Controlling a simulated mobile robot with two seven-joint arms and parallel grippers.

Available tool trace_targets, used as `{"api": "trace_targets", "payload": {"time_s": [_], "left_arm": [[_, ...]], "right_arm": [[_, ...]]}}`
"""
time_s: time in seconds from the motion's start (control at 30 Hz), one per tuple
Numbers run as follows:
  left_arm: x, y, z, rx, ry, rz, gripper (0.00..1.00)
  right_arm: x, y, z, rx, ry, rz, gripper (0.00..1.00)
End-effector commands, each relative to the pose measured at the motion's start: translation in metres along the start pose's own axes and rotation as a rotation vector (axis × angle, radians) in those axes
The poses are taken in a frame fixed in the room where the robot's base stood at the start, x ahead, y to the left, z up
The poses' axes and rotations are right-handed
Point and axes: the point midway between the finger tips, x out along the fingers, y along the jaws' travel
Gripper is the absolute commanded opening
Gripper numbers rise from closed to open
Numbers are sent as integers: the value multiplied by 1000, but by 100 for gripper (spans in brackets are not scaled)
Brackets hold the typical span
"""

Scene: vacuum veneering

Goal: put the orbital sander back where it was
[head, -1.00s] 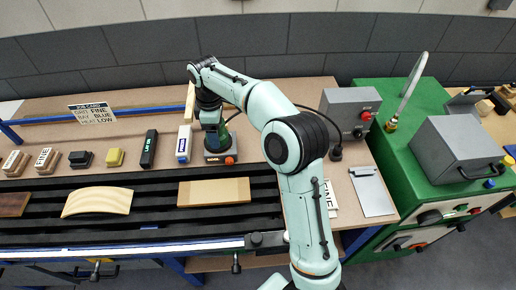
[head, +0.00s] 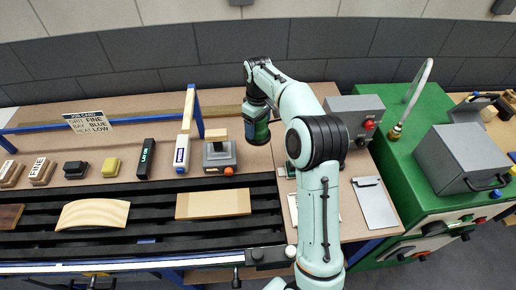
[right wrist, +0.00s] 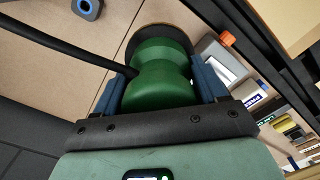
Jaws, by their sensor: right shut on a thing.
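The orbital sander (head: 257,131) has a green body and a dark round base. My right gripper (head: 257,104) is shut on it and holds it upright over the tan bench, right of a grey box. I cannot tell whether its base touches the bench. In the right wrist view the green sander body (right wrist: 163,78) sits between the two blue-grey fingers of my right gripper (right wrist: 165,92), with a black cable or hose running off to the upper left. My left gripper is not in view.
The grey box (head: 228,161) with an orange knob and tan block stands just left of the sander. A grey control box (head: 352,108) with a red button is to the right. Sanding blocks line the left, behind black slats (head: 150,205) bearing panels. A green machine (head: 405,155) stands far right.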

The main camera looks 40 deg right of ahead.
Motion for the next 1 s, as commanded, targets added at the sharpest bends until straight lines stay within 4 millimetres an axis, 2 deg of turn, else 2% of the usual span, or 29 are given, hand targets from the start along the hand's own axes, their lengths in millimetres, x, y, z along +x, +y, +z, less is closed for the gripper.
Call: {"api": "trace_targets", "payload": {"time_s": [0.03,0.13,0.47,0.7,0.83,1.0], "left_arm": [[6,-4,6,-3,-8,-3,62],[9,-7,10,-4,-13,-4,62],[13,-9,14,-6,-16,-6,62],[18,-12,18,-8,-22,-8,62],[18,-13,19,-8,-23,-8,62],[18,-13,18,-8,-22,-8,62]], "right_arm": [[17,0,3,1,-7,-1,40],[37,0,3,0,-6,-1,40],[65,0,1,0,-1,0,40],[104,0,2,0,-3,-1,40],[112,0,1,0,0,0,40],[112,0,0,0,2,1,40]]}}
